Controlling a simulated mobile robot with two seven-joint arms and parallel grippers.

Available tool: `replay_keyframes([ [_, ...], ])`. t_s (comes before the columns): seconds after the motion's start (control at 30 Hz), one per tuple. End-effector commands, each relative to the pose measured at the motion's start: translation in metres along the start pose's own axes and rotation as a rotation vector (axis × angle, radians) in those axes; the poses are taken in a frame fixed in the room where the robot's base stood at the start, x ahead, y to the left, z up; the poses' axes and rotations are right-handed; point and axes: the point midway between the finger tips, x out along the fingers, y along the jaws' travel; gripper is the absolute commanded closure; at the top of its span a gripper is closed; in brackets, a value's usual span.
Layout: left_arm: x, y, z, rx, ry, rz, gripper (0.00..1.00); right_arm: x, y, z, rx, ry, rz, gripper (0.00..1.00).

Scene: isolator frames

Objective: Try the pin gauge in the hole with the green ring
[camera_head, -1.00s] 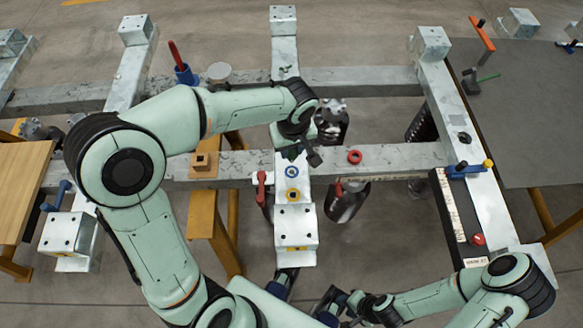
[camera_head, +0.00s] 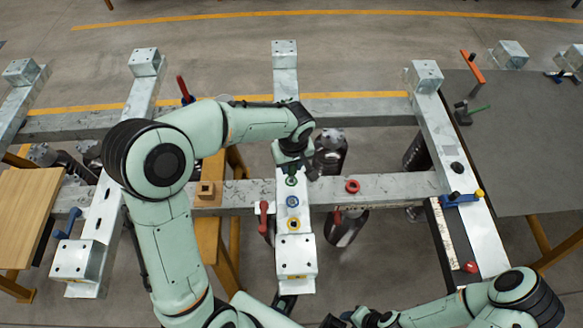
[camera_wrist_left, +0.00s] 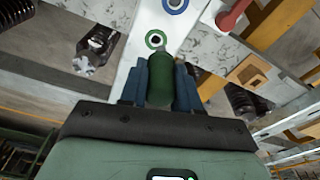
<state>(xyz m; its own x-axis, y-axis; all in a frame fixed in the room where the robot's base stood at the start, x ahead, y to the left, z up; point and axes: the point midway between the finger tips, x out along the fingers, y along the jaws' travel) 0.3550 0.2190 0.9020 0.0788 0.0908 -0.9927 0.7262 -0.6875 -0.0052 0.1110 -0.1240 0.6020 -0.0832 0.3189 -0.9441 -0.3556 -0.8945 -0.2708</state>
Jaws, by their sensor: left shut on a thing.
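My left gripper (camera_head: 303,166) is above the middle pale beam in the head view. In the left wrist view its blue fingers (camera_wrist_left: 161,83) are shut on the green handle of the pin gauge (camera_wrist_left: 173,78). My right gripper (camera_head: 337,319) is at the bottom edge, mostly cut off.
A blue ring (camera_head: 292,201) and a yellow ring (camera_head: 293,224) line up with the green one on the beam. A red lever (camera_head: 264,218) stands left of them. A red ring (camera_head: 352,186) lies on the crossbeam to the right. A wooden block (camera_head: 205,190) is at left.

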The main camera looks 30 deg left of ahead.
Motion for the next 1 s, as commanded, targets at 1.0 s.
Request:
replay_keyframes([
  [1.0, 0.047, 0.005, -0.012, 0.001, 0.0, 0.006, 0.98, 0.003, 0.002, 0.002, 0.001, -0.006, 0.002, 0.57],
])
